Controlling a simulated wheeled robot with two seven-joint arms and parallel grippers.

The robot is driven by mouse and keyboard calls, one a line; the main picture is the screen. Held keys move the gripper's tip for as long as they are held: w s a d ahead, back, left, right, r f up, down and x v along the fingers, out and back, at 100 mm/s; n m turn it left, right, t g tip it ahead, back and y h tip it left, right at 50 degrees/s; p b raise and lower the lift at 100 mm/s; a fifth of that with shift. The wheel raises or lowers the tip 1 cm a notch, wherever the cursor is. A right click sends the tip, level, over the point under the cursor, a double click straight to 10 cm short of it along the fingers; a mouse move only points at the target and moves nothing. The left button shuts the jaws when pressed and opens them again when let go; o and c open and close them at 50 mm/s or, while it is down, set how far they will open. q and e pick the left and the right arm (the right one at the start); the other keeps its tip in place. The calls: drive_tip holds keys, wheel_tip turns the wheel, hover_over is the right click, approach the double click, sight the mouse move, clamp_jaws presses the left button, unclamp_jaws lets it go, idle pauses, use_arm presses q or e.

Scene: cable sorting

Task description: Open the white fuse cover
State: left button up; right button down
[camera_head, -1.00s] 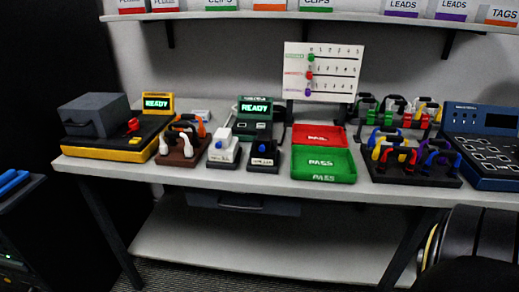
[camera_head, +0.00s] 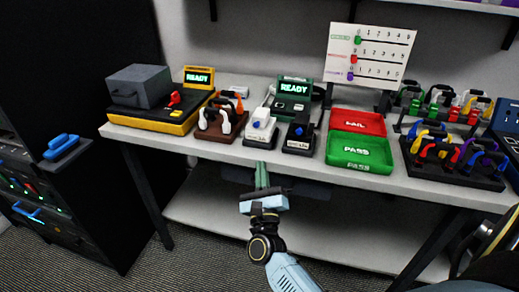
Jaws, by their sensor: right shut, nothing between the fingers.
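My right gripper (camera_head: 262,172) is in front of the table edge, just below the white block in the picture. It points at the table with its fingers together, empty, and touches nothing that I can see. My left gripper is not in view.
Left of the white block are a brown cable holder (camera_head: 217,124) and a yellow tester (camera_head: 153,118). Right of it are a black block with a blue knob (camera_head: 299,136) and the green PASS tray (camera_head: 359,152). A dark cabinet (camera_head: 72,190) stands far left.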

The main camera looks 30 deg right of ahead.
approach(260, 119)
drive_tip(key=w, duration=0.1)
drive_tip(key=w+d, duration=0.1)
drive_tip(key=w, duration=0.1)
drive_tip(key=shift+w+d+f, duration=0.1)
drive_tip(key=shift+d+f, duration=0.05)
drive_tip(key=shift+w+d+r, duration=0.2)
drive_tip(key=shift+w+d, duration=0.05)
drive_tip(key=shift+w, duration=0.2)
